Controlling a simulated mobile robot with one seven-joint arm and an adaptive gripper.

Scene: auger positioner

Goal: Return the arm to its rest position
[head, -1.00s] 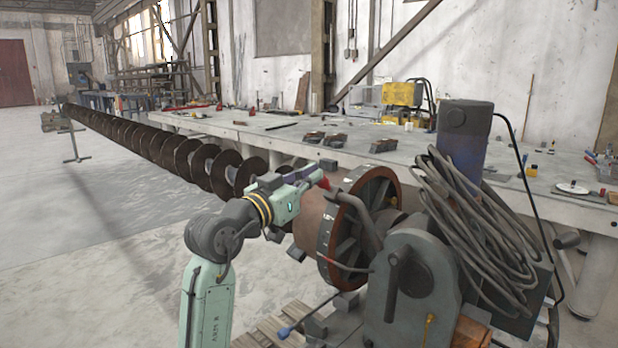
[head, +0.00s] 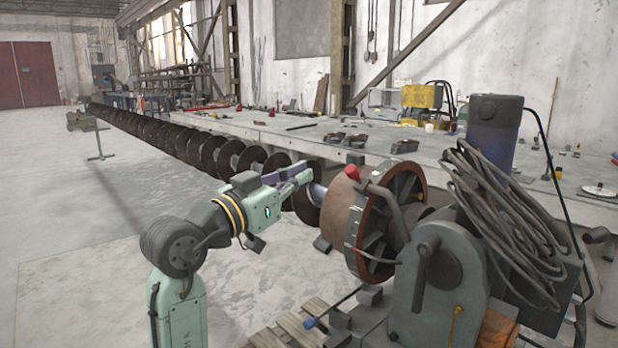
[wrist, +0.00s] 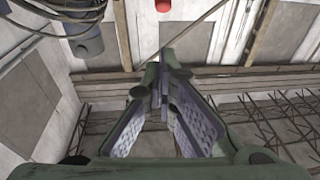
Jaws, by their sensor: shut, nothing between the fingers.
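My gripper (head: 308,172) is at the end of my pale green arm in the head view, close to the left side of the positioner's drum (head: 343,210). Its fingers are shut with nothing between them. In the wrist view the closed fingers (wrist: 163,75) point toward the wall and roof beams. A red knob (head: 352,172) on a grey lever stands just right of the fingertips, apart from them. A red end also shows in the wrist view (wrist: 164,8). The long auger (head: 185,138) runs behind my gripper to the far left.
The positioner (head: 440,270), with coiled cables (head: 495,215) and a blue motor (head: 495,125), fills the right. A long workbench (head: 300,135) with tools and a yellow machine (head: 422,97) is behind. The floor (head: 80,240) at left is open. A wooden pallet (head: 300,325) lies below.

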